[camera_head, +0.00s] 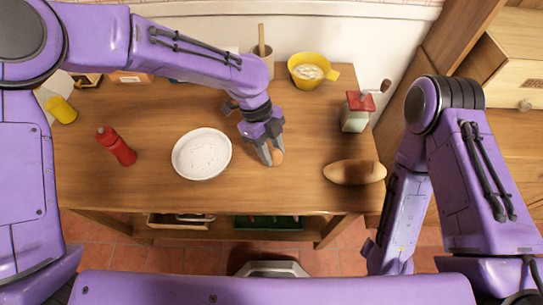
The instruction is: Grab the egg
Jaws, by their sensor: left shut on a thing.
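The brown egg (278,157) is at the middle of the wooden table (300,185), just right of the white plate. My left gripper (271,156) reaches down from above and is shut on the egg; its fingers hide part of it. I cannot tell whether the egg touches the table. My right arm is folded at the right side, and its gripper fingers do not show clearly.
A white plate (202,154) lies left of my left gripper, with a red bottle (117,147) further left. A bread loaf (354,172), a grinder (356,112) and a yellow bowl (312,72) stand to the right and back. The table's front middle is clear.

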